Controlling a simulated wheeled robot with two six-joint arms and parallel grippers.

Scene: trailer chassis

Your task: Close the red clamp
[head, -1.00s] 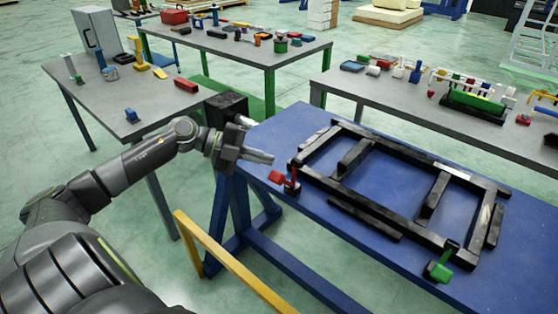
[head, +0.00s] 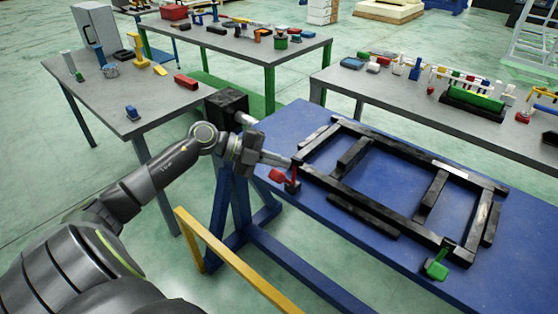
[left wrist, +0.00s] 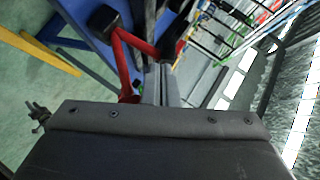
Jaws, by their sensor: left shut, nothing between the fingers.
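The red clamp (head: 284,180) stands at the left end of the black chassis frame (head: 345,195) on the blue table (head: 300,120). Its red handle leans out to the left, low over the table edge. My left gripper (head: 290,162) is shut and empty, its fingertips just above and behind the clamp, close to the frame's corner. In the left wrist view the red clamp (left wrist: 128,48) shows as red bars just left of the shut fingers (left wrist: 158,85). I cannot tell whether they touch. My right gripper is not in view.
A green clamp (head: 437,265) sits at the frame's near right corner. A yellow rail (head: 225,255) stands in front of the blue table. Grey tables (head: 160,115) with loose tools and parts stand behind. The blue table's front strip is mostly clear.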

